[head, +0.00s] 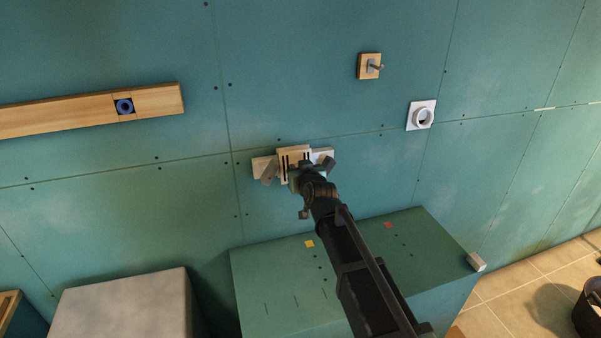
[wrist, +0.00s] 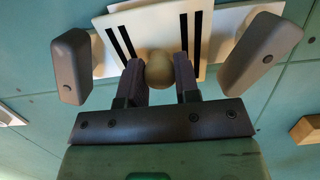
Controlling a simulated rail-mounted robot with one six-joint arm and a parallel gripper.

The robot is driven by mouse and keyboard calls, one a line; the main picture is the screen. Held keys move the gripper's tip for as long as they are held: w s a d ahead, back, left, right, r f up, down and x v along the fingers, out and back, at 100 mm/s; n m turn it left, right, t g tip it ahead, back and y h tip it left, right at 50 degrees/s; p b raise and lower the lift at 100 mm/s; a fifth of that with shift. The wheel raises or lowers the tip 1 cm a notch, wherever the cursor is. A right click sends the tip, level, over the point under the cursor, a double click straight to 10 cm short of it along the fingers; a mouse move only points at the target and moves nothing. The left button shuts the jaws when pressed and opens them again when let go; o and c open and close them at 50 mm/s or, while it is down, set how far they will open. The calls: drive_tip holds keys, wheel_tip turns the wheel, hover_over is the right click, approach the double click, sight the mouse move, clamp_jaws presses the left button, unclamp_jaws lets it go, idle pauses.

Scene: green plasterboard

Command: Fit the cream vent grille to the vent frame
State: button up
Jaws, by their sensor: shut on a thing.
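The cream vent grille (head: 294,151) is a pale panel with dark slots, in front of the wall near the middle of the head view. It also fills the top of the wrist view (wrist: 146,36). My gripper (head: 298,174) is shut on the grille's round knob (wrist: 159,68), with one finger on each side. Behind the grille, a pale backing, apparently the vent frame (head: 262,166), shows at both sides. Whether the grille touches the frame cannot be told.
A green box (head: 275,285) stands below, with a yellow square (head: 309,244) and a red square (head: 388,225) on top. A wooden rail (head: 60,115), a wooden block with a hook (head: 369,66) and a white round outlet (head: 421,115) are on the wall.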

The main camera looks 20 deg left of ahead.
drive_tip(key=shift+w+a, duration=0.15)
drive_tip(key=shift+w, duration=0.05)
drive_tip(key=o, duration=1)
drive_tip(key=shift+c, duration=0.2)
drive_tip(key=p+v, duration=0.2)
drive_tip(key=v, duration=0.8)
drive_tip(key=shift+s+d, duration=0.25)
drive_tip(key=shift+s, duration=0.05)
